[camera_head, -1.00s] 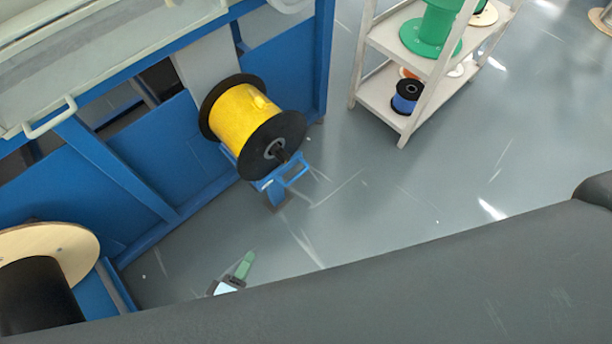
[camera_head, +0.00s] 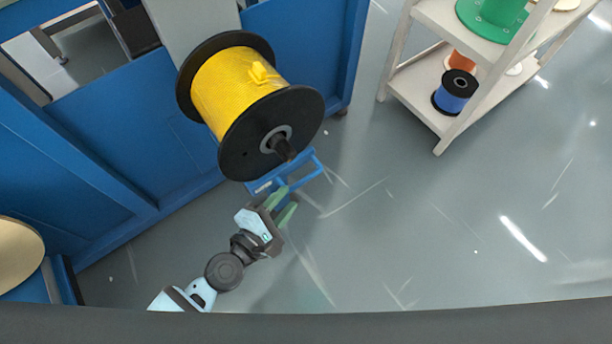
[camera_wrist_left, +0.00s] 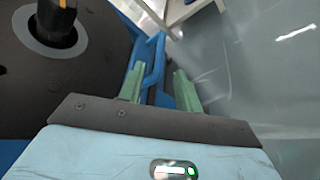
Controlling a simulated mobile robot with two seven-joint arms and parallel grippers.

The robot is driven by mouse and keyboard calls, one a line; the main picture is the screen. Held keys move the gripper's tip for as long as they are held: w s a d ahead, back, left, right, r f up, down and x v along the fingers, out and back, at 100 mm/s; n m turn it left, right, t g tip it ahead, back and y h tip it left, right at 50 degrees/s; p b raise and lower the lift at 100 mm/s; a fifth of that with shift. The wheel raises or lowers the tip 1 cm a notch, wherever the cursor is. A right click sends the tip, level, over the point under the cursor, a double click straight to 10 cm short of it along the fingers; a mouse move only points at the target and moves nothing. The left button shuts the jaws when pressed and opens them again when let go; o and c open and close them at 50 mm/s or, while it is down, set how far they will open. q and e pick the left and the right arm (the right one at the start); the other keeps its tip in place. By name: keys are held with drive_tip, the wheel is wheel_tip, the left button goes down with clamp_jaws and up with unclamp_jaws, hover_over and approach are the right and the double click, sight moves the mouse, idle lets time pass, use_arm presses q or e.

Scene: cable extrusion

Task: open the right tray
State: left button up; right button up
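A blue tray (camera_head: 265,185) juts from the blue machine under a yellow spool (camera_head: 237,92) with black flanges. Its blue bar handle (camera_head: 314,166) sticks out at the front. My left gripper (camera_head: 286,201) is open, its two green fingers pointing up at the tray just below the handle. In the left wrist view the blue handle (camera_wrist_left: 152,62) shows between and beyond the fingers (camera_wrist_left: 158,88), close to the left one. I cannot tell whether they touch. My right gripper is not in view.
A pale shelf rack (camera_head: 412,92) with green, blue and orange spools stands at the upper right. A wooden spool flange (camera_head: 18,258) is at the left edge. The blue machine (camera_head: 110,130) fills the left. The grey floor right of the tray is clear.

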sight(298, 187)
use_arm(q)
drive_tip(key=shift+w+d, duration=0.1)
drive_tip(key=x, duration=0.5)
drive_tip(key=shift+w+d+b, duration=0.25)
drive_tip(key=shift+w+b, duration=0.05)
drive_tip(key=shift+b, duration=0.1)
drive_tip(key=shift+w+d+f, duration=0.2)
drive_tip(key=shift+w+d, duration=0.15)
drive_tip(key=shift+w, duration=0.2)
drive_tip(key=shift+w+d, duration=0.1)
drive_tip(key=shift+w, duration=0.05)
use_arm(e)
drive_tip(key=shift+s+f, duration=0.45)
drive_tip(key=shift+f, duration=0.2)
use_arm(q)
drive_tip(key=c, duration=0.7)
clamp_jaws()
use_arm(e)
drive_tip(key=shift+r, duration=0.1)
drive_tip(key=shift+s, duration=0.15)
